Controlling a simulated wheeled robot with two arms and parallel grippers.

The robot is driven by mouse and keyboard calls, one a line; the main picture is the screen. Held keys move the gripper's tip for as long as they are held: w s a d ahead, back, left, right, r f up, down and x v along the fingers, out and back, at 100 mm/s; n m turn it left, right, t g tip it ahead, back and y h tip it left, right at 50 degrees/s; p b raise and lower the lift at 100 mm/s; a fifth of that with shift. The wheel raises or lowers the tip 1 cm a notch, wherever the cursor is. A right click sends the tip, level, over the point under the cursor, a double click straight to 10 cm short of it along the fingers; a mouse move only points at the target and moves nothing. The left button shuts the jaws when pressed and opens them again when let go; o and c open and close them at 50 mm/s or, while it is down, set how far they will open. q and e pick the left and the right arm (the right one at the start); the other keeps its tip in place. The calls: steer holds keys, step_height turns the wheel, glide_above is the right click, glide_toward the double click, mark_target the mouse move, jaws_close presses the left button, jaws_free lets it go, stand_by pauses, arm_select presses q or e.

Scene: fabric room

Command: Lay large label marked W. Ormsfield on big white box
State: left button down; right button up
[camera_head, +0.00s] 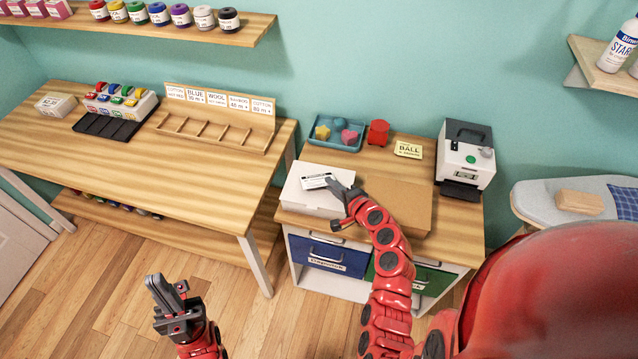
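The big white box (308,200) lies on the right-hand wooden desk, near its front left. A white label with dark print (316,182) is at the top of the box; its writing is too small to read. My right gripper (334,184) reaches over the box, with its dark fingers together at the label's right edge, and appears shut on it. Whether the label touches the box cannot be told. My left gripper (168,287) is over the floor in front of the long table, apart from everything, with its fingers apart and empty.
Behind the box are a blue tray (317,142) of coloured shapes, a red object (378,132) and a yellow note (408,149). A label printer-like machine (466,158) stands right. A brown board (395,195) lies beside the box. Drawers (328,255) are below.

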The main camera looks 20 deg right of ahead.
steer(key=v, duration=0.7)
steer(key=shift+s+r, duration=0.15)
steer(key=shift+s, duration=0.25)
steer(key=shift+r, duration=0.1)
step_height(320, 180, up, 7)
steer(key=s+p, duration=0.2)
steer(key=p, duration=0.1)
steer(key=shift+s+d, duration=0.35)
steer(key=shift+d, duration=0.05)
